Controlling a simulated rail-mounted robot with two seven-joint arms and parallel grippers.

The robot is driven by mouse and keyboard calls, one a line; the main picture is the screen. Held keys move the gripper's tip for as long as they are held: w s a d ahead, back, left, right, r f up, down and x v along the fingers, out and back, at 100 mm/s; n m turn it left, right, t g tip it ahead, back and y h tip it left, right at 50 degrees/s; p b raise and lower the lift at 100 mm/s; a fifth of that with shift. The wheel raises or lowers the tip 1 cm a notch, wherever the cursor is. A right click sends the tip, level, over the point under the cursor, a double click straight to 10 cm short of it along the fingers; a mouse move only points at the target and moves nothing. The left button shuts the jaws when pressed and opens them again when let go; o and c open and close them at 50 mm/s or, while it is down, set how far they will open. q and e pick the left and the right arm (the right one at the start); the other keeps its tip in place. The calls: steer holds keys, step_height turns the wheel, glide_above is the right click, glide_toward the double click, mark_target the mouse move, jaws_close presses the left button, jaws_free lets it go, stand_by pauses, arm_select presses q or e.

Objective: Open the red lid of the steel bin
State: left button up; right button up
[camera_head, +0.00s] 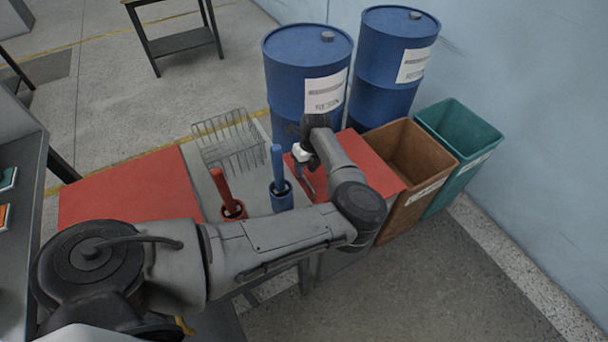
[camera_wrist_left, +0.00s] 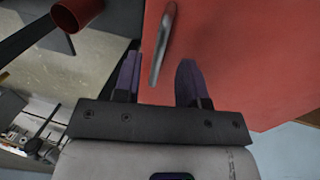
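The red lid (camera_head: 372,168) lies flat and shut on the steel bin (camera_head: 342,262), right of the table and left of the brown bin. It fills the right of the left wrist view (camera_wrist_left: 245,60). A metal bar handle (camera_wrist_left: 163,45) stands on the lid near its edge; in the head view it is partly hidden by my arm. My left gripper (camera_wrist_left: 157,62) is open over the lid edge, its fingers either side of the handle's line. A gap shows on both sides, and I cannot tell how deep the handle sits between them. My right gripper is not in view.
A red-handled tool in a red cup (camera_head: 234,209) and a blue-handled one in a blue cup (camera_head: 281,197) stand close left of the lid. A wire rack (camera_head: 228,140) is behind them. Blue drums (camera_head: 300,60), a brown bin (camera_head: 418,155) and a teal bin (camera_head: 460,130) crowd the back and right.

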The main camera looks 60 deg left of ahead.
arm_select(q)
steer(key=shift+s+f, duration=0.25)
steer(key=shift+f, duration=1)
jaws_close()
